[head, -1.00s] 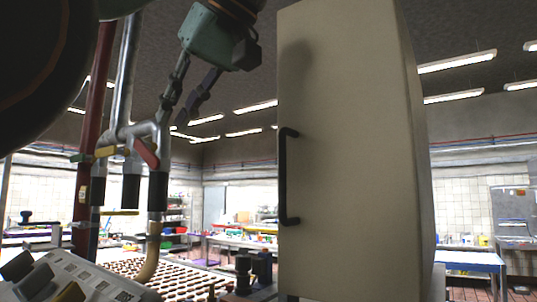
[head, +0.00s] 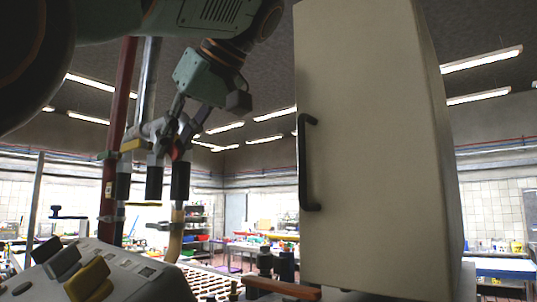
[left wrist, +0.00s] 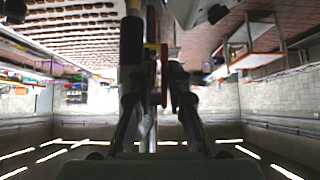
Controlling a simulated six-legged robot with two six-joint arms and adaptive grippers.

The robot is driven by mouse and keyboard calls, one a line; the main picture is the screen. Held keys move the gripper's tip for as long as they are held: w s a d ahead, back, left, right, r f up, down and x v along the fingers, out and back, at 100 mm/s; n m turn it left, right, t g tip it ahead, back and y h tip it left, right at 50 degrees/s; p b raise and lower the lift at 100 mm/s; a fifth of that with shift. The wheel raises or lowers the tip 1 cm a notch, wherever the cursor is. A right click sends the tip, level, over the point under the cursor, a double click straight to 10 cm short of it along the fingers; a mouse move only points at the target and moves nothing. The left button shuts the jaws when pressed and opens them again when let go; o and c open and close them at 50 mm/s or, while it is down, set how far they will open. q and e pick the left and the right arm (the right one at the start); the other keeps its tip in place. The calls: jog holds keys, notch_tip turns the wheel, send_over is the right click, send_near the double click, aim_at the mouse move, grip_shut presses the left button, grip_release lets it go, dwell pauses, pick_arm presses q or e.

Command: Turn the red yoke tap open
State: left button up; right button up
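The red yoke tap (head: 177,151) is a small red lever on a silver pipe fitting at the left, mostly hidden by my fingers in the head view. In the left wrist view the red lever (left wrist: 164,76) shows as a thin upright strip beside the silver pipe. My left gripper (head: 175,138) comes down on the fitting from above. Its two fingers are apart, one on each side of the lever in the left wrist view (left wrist: 154,90). The right finger is close to the lever; I cannot tell whether it touches. My right gripper is not in view.
A yellow lever (head: 134,145) sits left of the red one. A dark red pipe (head: 117,100) stands further left. A tall cream cabinet (head: 375,150) with a black handle (head: 305,165) stands close at the right.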

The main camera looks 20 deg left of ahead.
aim_at(170, 156)
pick_arm(q)
jog(key=shift+s+r, duration=0.15)
jog(key=shift+s, duration=0.35)
jog(key=shift+c, duration=1.1)
jog(key=shift+w, duration=0.4)
grip_shut()
jog(key=shift+s, duration=0.2)
jog(key=shift+w, duration=0.1)
jog(key=shift+a+f+b, duration=0.1)
jog(key=shift+f+b, duration=0.25)
jog(key=shift+b, duration=0.5)
jog(key=t+y+b, duration=0.1)
jog(key=y+b, duration=0.2)
jog(key=b, duration=0.3)
jog(key=a+f+t+y+b, duration=0.1)
jog(key=y+b, duration=0.2)
jog(key=b, duration=0.3)
jog(key=f+t+y+b, duration=0.1)
jog(key=t+y+b, duration=0.1)
jog(key=b, duration=0.4)
jog(key=shift+w+a+y+b, duration=0.3)
jog(key=shift+a+y+b, duration=0.05)
jog(key=shift+y, duration=0.15)
jog(key=shift+a+r+y+b, duration=0.15)
jog(key=shift+y+b, duration=0.45)
jog(key=shift+b, duration=0.65)
jog(key=shift+r+b, duration=0.1)
jog(key=shift+b, duration=0.2)
